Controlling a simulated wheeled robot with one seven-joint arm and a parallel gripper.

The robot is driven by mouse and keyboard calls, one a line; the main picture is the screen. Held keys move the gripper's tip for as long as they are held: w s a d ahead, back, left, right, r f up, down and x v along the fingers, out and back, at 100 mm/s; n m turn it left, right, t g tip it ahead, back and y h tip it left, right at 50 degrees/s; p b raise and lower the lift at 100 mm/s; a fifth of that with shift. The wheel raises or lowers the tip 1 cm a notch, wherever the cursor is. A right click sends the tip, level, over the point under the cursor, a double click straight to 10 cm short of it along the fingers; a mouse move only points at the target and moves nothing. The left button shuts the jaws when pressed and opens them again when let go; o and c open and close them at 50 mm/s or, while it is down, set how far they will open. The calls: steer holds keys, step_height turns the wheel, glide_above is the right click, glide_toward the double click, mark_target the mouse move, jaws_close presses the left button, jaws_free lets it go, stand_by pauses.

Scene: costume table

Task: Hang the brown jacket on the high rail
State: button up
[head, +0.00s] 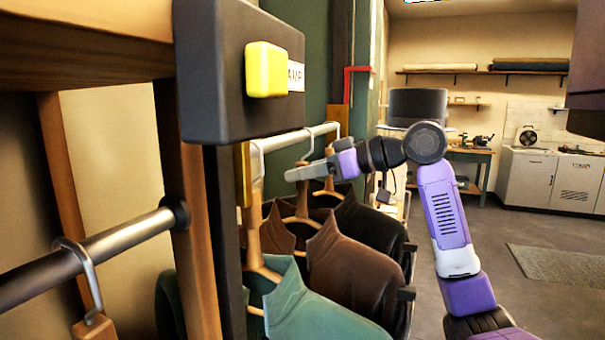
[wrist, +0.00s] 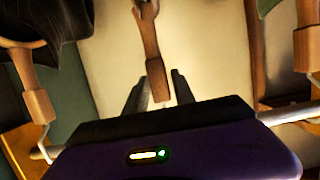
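A brown jacket (head: 352,265) hangs among other jackets under a pale rail (head: 293,138) in the head view. A second brown garment (head: 276,236) hangs farther left, partly hidden. A dark metal rail (head: 90,258) crosses the left foreground; I cannot tell which rail is the high one. My gripper (head: 292,174) points left, just below the pale rail and among the hanger necks. In the wrist view its fingers (wrist: 156,92) stand apart, with the lower end of a wooden hanger neck (wrist: 152,50) appearing between them. Which garment that neck carries is not clear.
A green jacket (head: 322,305) hangs nearest, and a black one (head: 368,228) behind the brown. A dark box with a yellow button (head: 266,70) and a wooden post (head: 188,210) stand close on the left. Floor (head: 490,250) is free at the right.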

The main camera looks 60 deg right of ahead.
steer(key=shift+o, duration=1.1)
steer(key=shift+f, duration=0.15)
steer(key=b+v, duration=0.1)
steer(key=v, duration=0.7)
steer(key=shift+b, duration=0.35)
